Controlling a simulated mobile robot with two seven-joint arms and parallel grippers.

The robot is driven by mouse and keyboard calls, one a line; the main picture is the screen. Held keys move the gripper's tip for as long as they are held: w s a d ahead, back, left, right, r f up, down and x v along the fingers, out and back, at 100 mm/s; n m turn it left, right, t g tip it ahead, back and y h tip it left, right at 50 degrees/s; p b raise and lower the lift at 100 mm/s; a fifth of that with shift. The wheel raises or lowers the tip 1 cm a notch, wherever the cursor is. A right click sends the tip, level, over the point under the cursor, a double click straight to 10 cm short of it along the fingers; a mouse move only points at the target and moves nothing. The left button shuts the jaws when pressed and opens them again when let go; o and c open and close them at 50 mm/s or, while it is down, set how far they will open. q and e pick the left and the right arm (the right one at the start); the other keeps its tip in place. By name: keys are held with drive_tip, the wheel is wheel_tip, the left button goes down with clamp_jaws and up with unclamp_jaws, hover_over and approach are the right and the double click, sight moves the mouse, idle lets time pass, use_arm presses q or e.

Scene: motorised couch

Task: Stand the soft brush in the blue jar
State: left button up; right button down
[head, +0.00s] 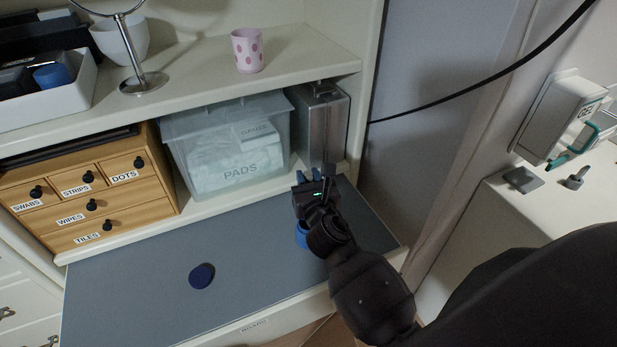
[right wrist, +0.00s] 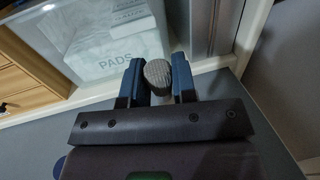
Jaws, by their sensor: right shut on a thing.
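In the right wrist view a grey, ribbed, rounded end (right wrist: 158,76) sits between the blue fingertips of the gripper (right wrist: 157,82). A blue object (head: 301,235), probably the blue jar, shows just below the gripper and is mostly hidden by it. I cannot tell whether the brush touches it. My left gripper is not in view.
A dark blue disc (head: 201,275) lies on the grey mat (head: 130,295). Behind stand a wooden drawer box (head: 140,212), a clear PADS bin (head: 240,180) and a metal box (head: 322,125), under a shelf with a pink spotted cup (head: 247,50). The mat's left part is free.

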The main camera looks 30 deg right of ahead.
drive_tip(key=shift+f+b, duration=0.55)
drive_tip(key=shift+f, duration=0.2)
drive_tip(key=shift+f+b, duration=1.35)
drive_tip(key=shift+f, duration=0.25)
drive_tip(key=shift+f+b, duration=0.8)
drive_tip(key=shift+f, duration=0.3)
drive_tip(key=shift+f+b, duration=0.7)
drive_tip(key=shift+f, duration=0.15)
drive_tip(key=c, duration=0.8)
unclamp_jaws()
drive_tip(key=shift+c, duration=0.2)
